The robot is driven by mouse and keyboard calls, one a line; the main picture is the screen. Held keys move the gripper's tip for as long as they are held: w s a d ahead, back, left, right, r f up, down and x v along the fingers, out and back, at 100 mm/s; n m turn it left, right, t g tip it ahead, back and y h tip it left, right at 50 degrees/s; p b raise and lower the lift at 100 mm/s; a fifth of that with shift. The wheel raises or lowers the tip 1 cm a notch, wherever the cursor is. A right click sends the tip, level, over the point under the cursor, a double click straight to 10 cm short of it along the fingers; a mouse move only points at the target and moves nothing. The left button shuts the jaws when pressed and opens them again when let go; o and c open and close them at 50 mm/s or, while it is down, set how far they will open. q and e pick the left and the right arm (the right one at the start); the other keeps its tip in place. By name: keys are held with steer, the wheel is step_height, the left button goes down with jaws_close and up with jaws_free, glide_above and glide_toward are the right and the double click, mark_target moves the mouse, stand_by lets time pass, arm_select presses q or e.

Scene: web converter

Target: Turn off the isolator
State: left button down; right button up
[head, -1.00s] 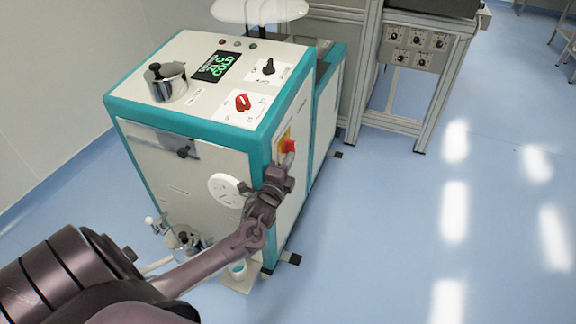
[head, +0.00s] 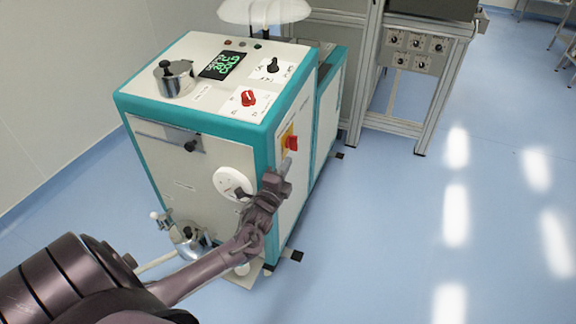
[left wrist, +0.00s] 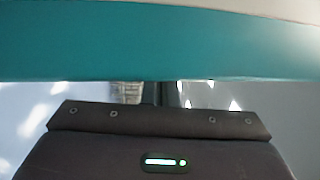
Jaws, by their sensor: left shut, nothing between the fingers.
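The isolator is a red rotary handle (head: 292,143) on a yellow plate, on the right side face of a white and teal cabinet (head: 200,120). My left gripper (head: 286,164) is shut and empty, just below the red handle in the head view. A small gap shows between its tips and the handle; I cannot tell the depth. In the left wrist view a teal cabinet edge (left wrist: 150,42) crosses the top, and the handle does not show. My right gripper is not in view.
The cabinet top carries a red knob (head: 248,98), a black knob (head: 273,65), a green display (head: 222,65) and a metal pot (head: 174,78). A metal frame bench (head: 430,90) stands behind right. The blue floor on the right is clear.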

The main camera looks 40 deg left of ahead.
arm_select(q)
steer(key=r+v, duration=0.1)
steer(key=v, duration=0.8)
steer(key=shift+s+f+p, duration=0.35)
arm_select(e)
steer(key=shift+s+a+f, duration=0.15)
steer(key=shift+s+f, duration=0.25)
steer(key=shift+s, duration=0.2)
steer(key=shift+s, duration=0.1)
